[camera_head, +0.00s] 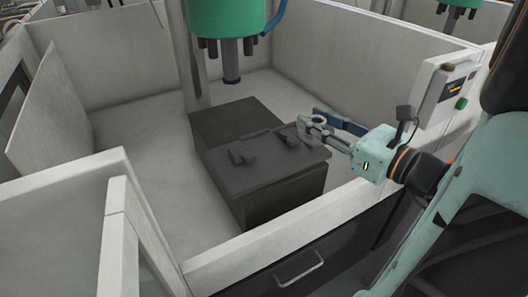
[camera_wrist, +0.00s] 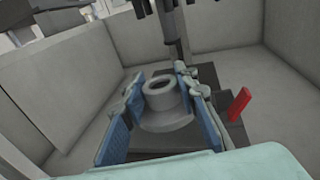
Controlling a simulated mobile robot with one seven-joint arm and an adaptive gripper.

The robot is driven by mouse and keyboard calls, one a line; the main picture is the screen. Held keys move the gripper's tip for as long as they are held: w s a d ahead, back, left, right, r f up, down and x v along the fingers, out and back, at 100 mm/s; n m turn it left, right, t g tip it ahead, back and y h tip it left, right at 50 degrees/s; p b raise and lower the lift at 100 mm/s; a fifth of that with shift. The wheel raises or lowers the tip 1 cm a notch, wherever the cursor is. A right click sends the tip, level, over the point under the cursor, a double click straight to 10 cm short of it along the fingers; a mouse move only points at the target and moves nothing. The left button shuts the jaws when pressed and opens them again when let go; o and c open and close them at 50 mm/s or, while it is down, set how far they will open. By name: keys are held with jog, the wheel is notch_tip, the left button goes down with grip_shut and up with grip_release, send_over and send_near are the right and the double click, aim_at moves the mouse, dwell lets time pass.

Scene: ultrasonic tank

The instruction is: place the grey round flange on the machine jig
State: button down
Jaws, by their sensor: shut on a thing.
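The grey round flange (camera_wrist: 166,122) has a wide base and a raised hollow collar. It sits between the two blue-padded fingers of my gripper (camera_wrist: 159,74), which is shut on it. In the head view, the flange (camera_head: 314,120) shows small at the end of my gripper (camera_head: 309,117), by the right rear corner of the jig. The machine jig is a dark block (camera_head: 283,170) with two small black stops on top. The flange appears held above or beside that corner; the exact height is unclear. In the wrist view, dark surfaces lie behind the flange, partly hidden.
A green machine head (camera_head: 226,18) with a dark spindle hangs above and behind the jig. Pale walls (camera_head: 350,55) enclose the tank, with a low front wall (camera_head: 290,228) near me. A control box (camera_head: 449,90) is at right. A red part (camera_wrist: 238,104) shows beside the right finger.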

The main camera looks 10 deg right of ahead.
jog(key=w+a+f+b, duration=0.3)
jog(key=w+a+f, duration=0.1)
jog(key=w, duration=0.3)
jog(key=b, duration=0.5)
send_over(268, 151)
jog(key=f, duration=0.5)
jog(key=shift+s+d, duration=0.2)
jog(key=shift+s, duration=0.1)
jog(key=shift+w+a+f, duration=0.1)
jog(key=shift+w+f, duration=0.1)
jog(key=shift+f, duration=0.2)
notch_tip(268, 151, down, 3)
jog(key=b, duration=0.3)
jog(key=shift+w+a+f, duration=0.1)
jog(key=shift+w+f, duration=0.05)
jog(key=shift+f, duration=0.05)
jog(key=shift+r, duration=0.1)
